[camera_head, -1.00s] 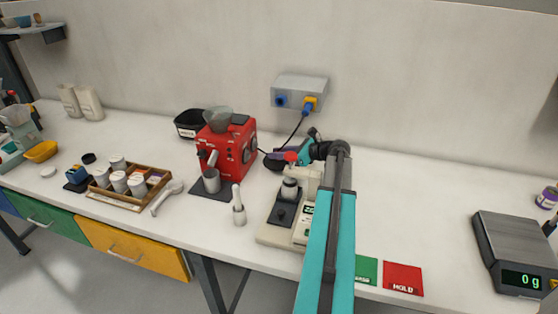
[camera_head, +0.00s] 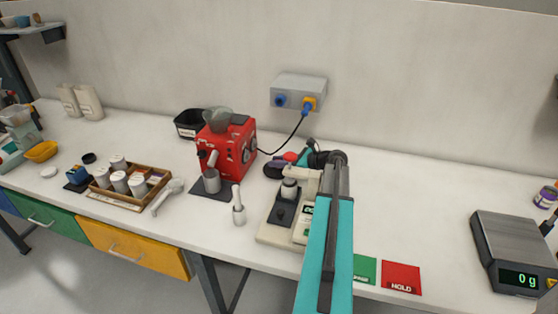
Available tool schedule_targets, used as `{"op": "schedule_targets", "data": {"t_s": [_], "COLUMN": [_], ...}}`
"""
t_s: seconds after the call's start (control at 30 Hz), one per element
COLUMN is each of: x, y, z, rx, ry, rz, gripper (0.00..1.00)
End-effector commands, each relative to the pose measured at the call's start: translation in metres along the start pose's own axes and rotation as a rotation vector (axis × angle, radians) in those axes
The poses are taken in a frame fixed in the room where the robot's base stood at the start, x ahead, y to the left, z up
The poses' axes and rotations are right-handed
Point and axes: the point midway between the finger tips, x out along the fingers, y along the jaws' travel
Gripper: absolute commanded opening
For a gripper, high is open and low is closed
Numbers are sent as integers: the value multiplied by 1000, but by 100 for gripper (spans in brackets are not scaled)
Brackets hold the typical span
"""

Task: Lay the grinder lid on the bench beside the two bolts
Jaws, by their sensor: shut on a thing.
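The red grinder (camera_head: 240,138) stands at the middle of the bench, with a grey hopper on top and dark round parts on its right side. My gripper (camera_head: 287,163) is just right of it, behind the cream press, and is partly hidden by my own wrist and arm. It is shut on a dark round piece (camera_head: 272,170), which looks like the grinder lid, low over the bench or touching it; I cannot tell which. A small red part shows beside it. I cannot make out the two bolts.
The cream press (camera_head: 283,218) stands close in front of my gripper. A socket box (camera_head: 299,91) on the wall feeds a black cable down behind the grinder. A scale (camera_head: 512,240) and a red card (camera_head: 401,278) lie right. The bench right of my arm is largely clear.

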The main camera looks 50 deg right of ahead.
Motion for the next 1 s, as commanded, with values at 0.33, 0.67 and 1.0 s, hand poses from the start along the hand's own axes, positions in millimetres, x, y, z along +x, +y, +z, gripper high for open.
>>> {"op": "schedule_targets", "data": {"t_s": [0.33,0.67,1.0], "x": [1,2,-4], "y": [0,1,1], "z": [-2,-2,0], "rx": [0,0,0], "ry": [-1,0,0], "rz": [0,1,0], "gripper": [0,39,39]}}
